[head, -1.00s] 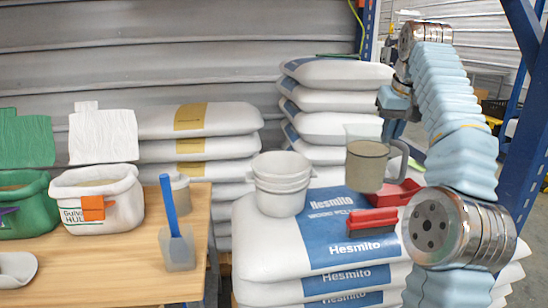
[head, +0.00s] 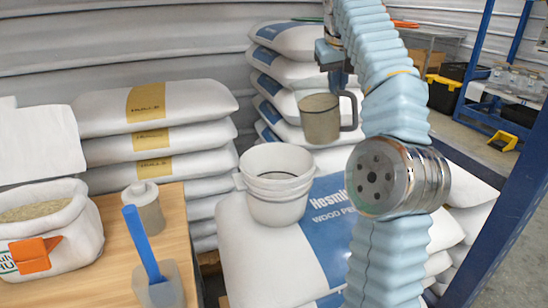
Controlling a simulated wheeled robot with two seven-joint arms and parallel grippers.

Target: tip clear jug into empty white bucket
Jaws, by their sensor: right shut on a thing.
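The clear jug (head: 318,120) is upright and holds grey-brown material. My right gripper (head: 341,82) is shut on it, at its right side near the handle; the fingertips are partly hidden. The jug is in the air, above and to the right of the white bucket (head: 277,207) in the picture. The bucket stands upright and open on a bag stack and looks like several nested together. I see no substrate in the visible part of its inside. My left gripper is not in view.
White bags with a blue Hesmito print (head: 326,222) carry the bucket. A wooden table (head: 115,262) at left holds an open bag of grain (head: 60,240), a lidded container (head: 145,208) and a blue-handled scoop (head: 143,245). A blue post (head: 510,215) stands at right.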

